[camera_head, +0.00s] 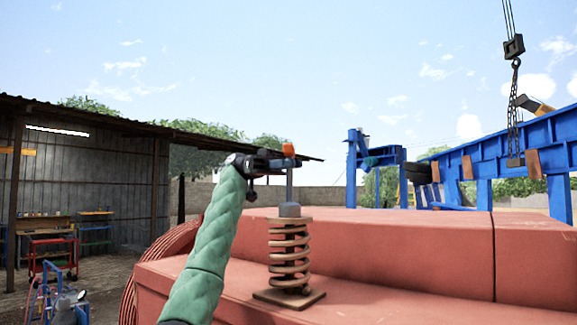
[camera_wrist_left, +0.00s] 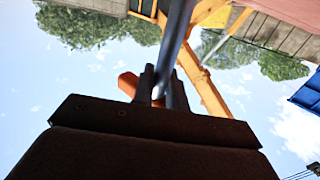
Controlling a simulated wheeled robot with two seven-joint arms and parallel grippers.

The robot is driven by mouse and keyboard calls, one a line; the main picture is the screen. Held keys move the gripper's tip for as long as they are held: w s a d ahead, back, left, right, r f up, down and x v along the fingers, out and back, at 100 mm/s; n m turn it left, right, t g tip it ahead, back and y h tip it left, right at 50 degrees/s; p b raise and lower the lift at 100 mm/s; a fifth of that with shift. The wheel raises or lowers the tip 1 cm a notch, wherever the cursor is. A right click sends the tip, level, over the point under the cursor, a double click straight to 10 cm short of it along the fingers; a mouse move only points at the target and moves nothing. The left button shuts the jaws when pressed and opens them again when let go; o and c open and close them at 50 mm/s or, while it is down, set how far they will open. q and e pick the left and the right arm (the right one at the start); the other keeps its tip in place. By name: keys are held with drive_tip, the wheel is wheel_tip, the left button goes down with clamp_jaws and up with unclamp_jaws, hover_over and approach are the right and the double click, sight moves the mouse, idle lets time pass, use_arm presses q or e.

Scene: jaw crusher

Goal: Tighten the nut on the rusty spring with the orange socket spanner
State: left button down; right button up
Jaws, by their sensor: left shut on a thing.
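The rusty spring (camera_head: 289,243) stands upright on a square plate on the red machine. A grey block (camera_head: 290,210) sits on top of it; I cannot tell whether this is the nut or the spanner's socket. The orange socket spanner (camera_head: 289,150) stands upright above the spring, its thin grey shaft reaching down to the grey block. My left gripper (camera_head: 275,164) is shut on the spanner near its orange top. In the left wrist view, the fingers (camera_wrist_left: 160,90) close around the dark shaft, with the orange part (camera_wrist_left: 128,84) beside them. My right gripper is out of view.
The red machine body (camera_head: 400,250) fills the lower right and carries the spring. A chain with a hook block (camera_head: 514,48) hangs at the upper right, before a blue frame (camera_head: 480,160). A shed (camera_head: 85,175) stands at left. The air around the spanner is clear.

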use_arm(q)
drive_tip(key=shift+f+n+t+h+b, duration=0.1)
drive_tip(key=shift+n+t+h+b, duration=0.2)
drive_tip(key=shift+t+b, duration=0.1)
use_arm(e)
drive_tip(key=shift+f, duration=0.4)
use_arm(q)
drive_tip(key=c, duration=1.3)
unclamp_jaws()
drive_tip(key=shift+b+v, duration=1.35)
drive_tip(key=shift+v, duration=2.6)
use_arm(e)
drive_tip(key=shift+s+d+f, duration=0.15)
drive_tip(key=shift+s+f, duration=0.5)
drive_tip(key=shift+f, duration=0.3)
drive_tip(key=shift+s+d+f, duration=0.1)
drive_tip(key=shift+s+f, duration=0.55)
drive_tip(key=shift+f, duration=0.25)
